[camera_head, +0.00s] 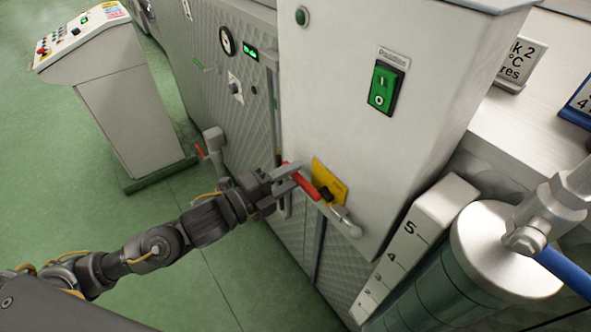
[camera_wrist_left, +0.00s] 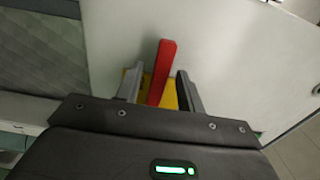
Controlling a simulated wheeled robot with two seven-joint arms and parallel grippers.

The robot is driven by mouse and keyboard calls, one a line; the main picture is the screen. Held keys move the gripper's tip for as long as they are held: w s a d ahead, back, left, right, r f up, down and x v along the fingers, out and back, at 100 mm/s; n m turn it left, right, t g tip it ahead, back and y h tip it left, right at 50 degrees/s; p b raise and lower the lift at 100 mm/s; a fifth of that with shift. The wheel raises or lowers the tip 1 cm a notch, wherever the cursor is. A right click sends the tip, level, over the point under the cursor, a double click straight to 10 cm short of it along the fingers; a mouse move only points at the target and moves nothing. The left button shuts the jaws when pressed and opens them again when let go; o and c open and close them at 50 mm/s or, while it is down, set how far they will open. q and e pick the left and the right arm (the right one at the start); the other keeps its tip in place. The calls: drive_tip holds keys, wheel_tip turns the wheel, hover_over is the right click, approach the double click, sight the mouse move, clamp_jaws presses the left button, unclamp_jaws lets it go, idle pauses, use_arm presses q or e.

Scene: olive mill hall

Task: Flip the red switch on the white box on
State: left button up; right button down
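The white box (camera_head: 335,110) stands in the middle of the head view. On its lower face is a yellow plate (camera_head: 331,180) with a red lever (camera_head: 304,186), the red switch, sticking out from it towards the upper left. My left gripper (camera_head: 287,179) is at the lever's outer end. In the left wrist view the red lever (camera_wrist_left: 162,72) stands between the two open fingers (camera_wrist_left: 158,88), with yellow showing on both sides, so it does not look clamped. Whether a finger touches it I cannot tell. My right gripper is out of view.
A green rocker switch (camera_head: 383,87) sits higher on the box. A metal fitting (camera_head: 345,221) is just below the lever. A cylindrical tank (camera_head: 470,262) and numbered scale (camera_head: 408,245) stand at right. A control console (camera_head: 120,95) stands at left, with clear green floor around.

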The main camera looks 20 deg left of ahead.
use_arm(q)
drive_tip(key=shift+x, duration=0.8)
drive_tip(key=shift+c, duration=0.2)
clamp_jaws()
